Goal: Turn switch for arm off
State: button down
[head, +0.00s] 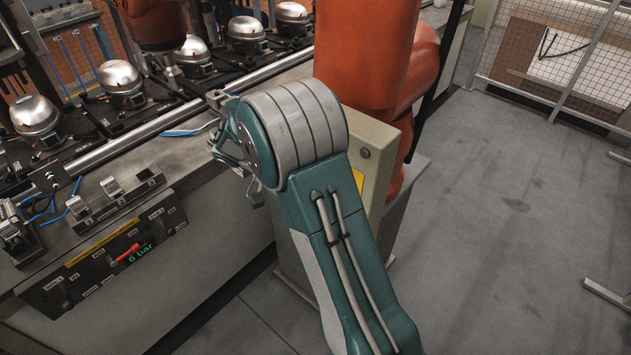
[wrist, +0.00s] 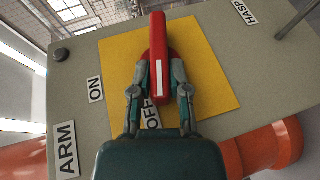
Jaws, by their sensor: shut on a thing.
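The arm switch is a red handle (wrist: 158,48) with a white stripe, on a yellow plate (wrist: 215,75) in the wrist view. Its long axis runs up and down in that picture, with the lower end near the OFF label (wrist: 151,115). The ON label (wrist: 95,90) is to its left, and the ARM label (wrist: 66,150) is at lower left. My gripper (wrist: 161,68) is shut on the handle, with one finger on each side. In the head view, the grey switch box (head: 375,150) shows behind my arm, which hides the handle.
An orange robot arm (head: 365,50) stands behind the box. At left, a bench holds several compressors (head: 120,80) and a control panel (head: 110,255) marked 6 bar. A mesh fence (head: 560,60) stands at upper right.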

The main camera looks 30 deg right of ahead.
jog(key=shift+w, duration=0.1)
dwell(0.3)
jog(key=c, duration=0.6)
grip_release()
jog(key=shift+f, duration=0.1)
jog(key=shift+w+d, duration=0.1)
